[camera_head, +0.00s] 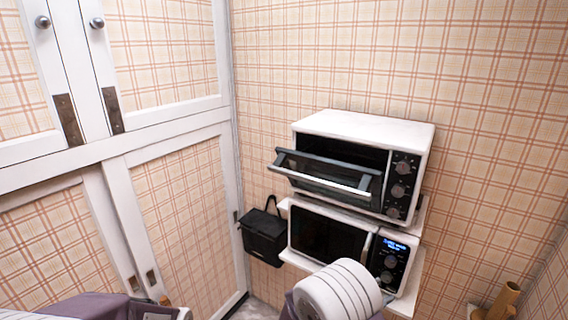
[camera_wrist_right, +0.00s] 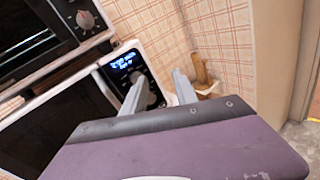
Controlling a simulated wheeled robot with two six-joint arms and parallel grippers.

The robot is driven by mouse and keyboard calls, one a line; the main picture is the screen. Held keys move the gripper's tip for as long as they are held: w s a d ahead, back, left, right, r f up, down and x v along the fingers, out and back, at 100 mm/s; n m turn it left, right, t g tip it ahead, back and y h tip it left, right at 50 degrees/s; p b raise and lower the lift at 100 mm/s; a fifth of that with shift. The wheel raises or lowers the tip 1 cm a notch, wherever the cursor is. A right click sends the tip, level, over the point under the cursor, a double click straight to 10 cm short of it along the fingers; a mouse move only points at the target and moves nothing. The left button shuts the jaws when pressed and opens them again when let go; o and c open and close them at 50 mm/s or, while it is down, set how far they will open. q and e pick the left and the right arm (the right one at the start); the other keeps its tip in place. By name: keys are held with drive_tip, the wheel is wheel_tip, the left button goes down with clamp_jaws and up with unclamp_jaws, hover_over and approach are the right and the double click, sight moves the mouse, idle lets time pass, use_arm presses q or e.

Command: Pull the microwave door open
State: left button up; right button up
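The white microwave (camera_head: 328,235) with a dark door sits on the lower shelf. Its door looks shut; a pale upright handle (camera_head: 367,247) stands between the door and the lit control panel (camera_head: 391,262). The right wrist view shows the microwave's dark door (camera_wrist_right: 68,122) at left and its panel (camera_wrist_right: 124,66). My right gripper (camera_wrist_right: 159,76) is open, its two grey fingers apart with nothing between them, in front of the panel side and right of the handle. In the head view my right arm hides its fingers. My left gripper's fingers are not seen.
A white oven (camera_head: 365,126) above has its front door (camera_head: 325,178) tilted open, jutting out over the microwave. Brown cylindrical items (camera_head: 503,300) stand at lower right. White-framed cupboards (camera_head: 170,125) fill the left.

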drive_tip(key=s+d+f+m+g+y+b, duration=0.2)
drive_tip(key=s+d+f+m+g+y, duration=0.1)
drive_tip(key=s+d+m+g, duration=0.4)
drive_tip(key=s+d+f+m+g+y+b, duration=0.2)
drive_tip(key=s+d+f+m+g, duration=0.15)
drive_tip(key=s, duration=0.65)
drive_tip(key=s+a+f+m+y, duration=0.4)
drive_tip(key=m, duration=0.1)
drive_tip(key=w+a+f+m+t+y, duration=0.1)
drive_tip(key=w+a+m+t+y, duration=0.1)
drive_tip(key=a, duration=0.4)
drive_tip(key=w+a+f+m+t+y, duration=0.1)
drive_tip(key=w+a+f+m+y, duration=0.1)
drive_tip(key=a, duration=0.4)
drive_tip(key=w+m+y, duration=0.1)
drive_tip(key=m+y, duration=0.1)
drive_tip(key=shift+w+f+t+y, duration=0.15)
drive_tip(key=shift+f+t+y, duration=0.05)
drive_tip(key=shift+t+y, duration=0.2)
